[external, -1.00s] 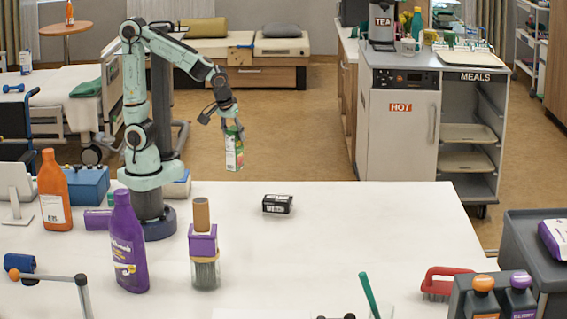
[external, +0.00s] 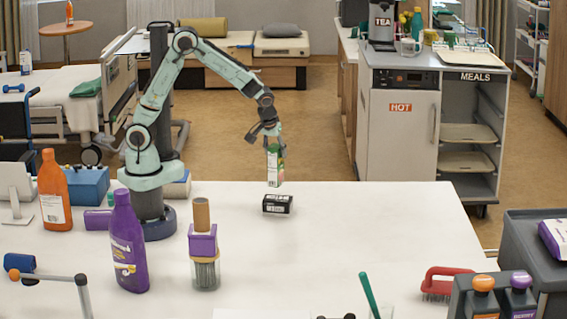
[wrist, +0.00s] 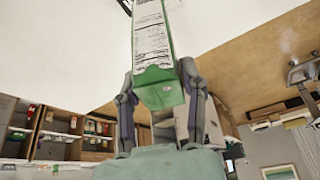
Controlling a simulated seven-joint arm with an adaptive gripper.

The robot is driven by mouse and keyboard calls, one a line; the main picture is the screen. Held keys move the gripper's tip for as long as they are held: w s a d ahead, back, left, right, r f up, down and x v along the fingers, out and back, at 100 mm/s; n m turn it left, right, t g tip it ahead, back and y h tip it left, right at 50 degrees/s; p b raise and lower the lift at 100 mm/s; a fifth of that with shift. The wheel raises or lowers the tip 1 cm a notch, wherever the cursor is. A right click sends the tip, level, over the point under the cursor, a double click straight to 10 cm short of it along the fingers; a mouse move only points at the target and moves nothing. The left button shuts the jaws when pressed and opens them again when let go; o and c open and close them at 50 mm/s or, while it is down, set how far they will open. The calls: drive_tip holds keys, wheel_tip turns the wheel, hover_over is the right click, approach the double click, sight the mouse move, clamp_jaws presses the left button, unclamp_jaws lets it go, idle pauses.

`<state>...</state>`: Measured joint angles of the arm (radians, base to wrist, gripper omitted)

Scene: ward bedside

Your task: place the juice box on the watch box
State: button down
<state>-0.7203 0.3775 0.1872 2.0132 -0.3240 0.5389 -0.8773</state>
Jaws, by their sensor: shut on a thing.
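The juice box (external: 275,168) is a tall green and white carton. It hangs upright in my gripper (external: 272,147), which is shut on its upper part. In the wrist view the juice box (wrist: 157,55) fills the space between the two fingers of my gripper (wrist: 160,88). The watch box (external: 277,204) is a small black box with white lettering, lying on the white table. In the external view the carton's lower end shows just above the watch box in the picture, with a small gap between them. The watch box cannot be made out with certainty in the wrist view.
The white table (external: 350,240) is clear around the watch box. A purple bottle (external: 128,245), an orange bottle (external: 54,190) and a jar with a purple box (external: 203,245) stand to the left. A red-handled brush (external: 445,282) lies at the right front.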

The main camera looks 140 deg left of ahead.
sight(278, 163)
drive_tip(key=shift+w+a+f, duration=0.1)
drive_tip(key=shift+a+f, duration=0.05)
drive_tip(key=shift+f, duration=0.8)
drive_tip(key=shift+w+a+f, duration=0.1)
drive_tip(key=shift+f, duration=0.85)
drive_tip(key=shift+f, duration=0.15)
drive_tip(key=c, duration=0.6)
unclamp_jaws()
drive_tip(key=v, duration=1.2)
drive_tip(key=w+d+r+m+t+h, duration=0.2)
drive_tip(key=d+m, duration=0.7)
drive_tip(key=d, duration=0.6)
drive_tip(key=s+d+f+m+h, duration=0.1)
drive_tip(key=s+d+m, duration=0.8)
drive_tip(key=d+m, duration=0.3)
drive_tip(key=shift+d+f, duration=0.25)
drive_tip(key=shift+d, duration=0.6)
